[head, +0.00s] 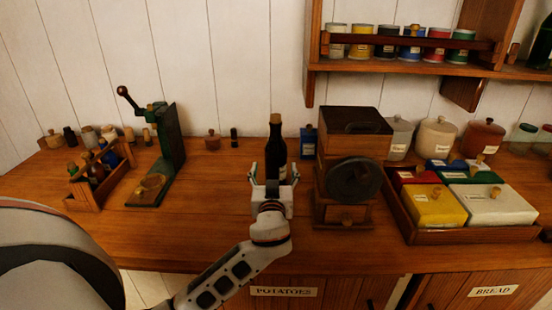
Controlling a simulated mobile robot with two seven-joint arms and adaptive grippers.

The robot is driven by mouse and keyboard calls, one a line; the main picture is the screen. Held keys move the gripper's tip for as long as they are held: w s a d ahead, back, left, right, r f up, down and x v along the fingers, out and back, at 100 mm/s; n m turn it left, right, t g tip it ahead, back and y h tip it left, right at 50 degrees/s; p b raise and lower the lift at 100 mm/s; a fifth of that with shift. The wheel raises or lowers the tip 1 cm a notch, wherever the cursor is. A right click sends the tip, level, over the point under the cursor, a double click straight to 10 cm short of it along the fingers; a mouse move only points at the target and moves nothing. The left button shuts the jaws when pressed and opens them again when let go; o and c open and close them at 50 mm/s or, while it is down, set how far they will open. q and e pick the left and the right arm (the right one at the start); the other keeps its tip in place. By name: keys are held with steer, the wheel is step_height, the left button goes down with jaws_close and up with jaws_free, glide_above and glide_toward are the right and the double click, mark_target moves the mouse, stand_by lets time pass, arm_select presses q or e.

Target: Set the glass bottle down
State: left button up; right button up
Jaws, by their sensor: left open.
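My right gripper is not in view.
A wooden coffee mill (343,214) stands close on the right, with a blue tin (308,142) behind. A tray of coloured boxes (461,237) is farther right. A green corking stand (170,150) and bottle crate (88,195) are left. The counter between stand and bottle is clear.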

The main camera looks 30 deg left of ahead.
mark_target(275, 162)
arm_select(q)
steer(key=shift+p+x, duration=0.3)
steer(key=shift+x, duration=1.2)
steer(key=p+x, duration=0.1)
steer(key=x, duration=0.2)
steer(key=shift+w+r, duration=0.1)
steer(key=shift+w, duration=0.2)
steer(key=shift+w+a, duration=0.3)
steer(key=shift+w, duration=0.2)
steer(key=c, duration=1.9)
steer(key=shift+r, duration=0.1)
step_height(275, 162, up, 20)
steer(key=shift+f, duration=0.1)
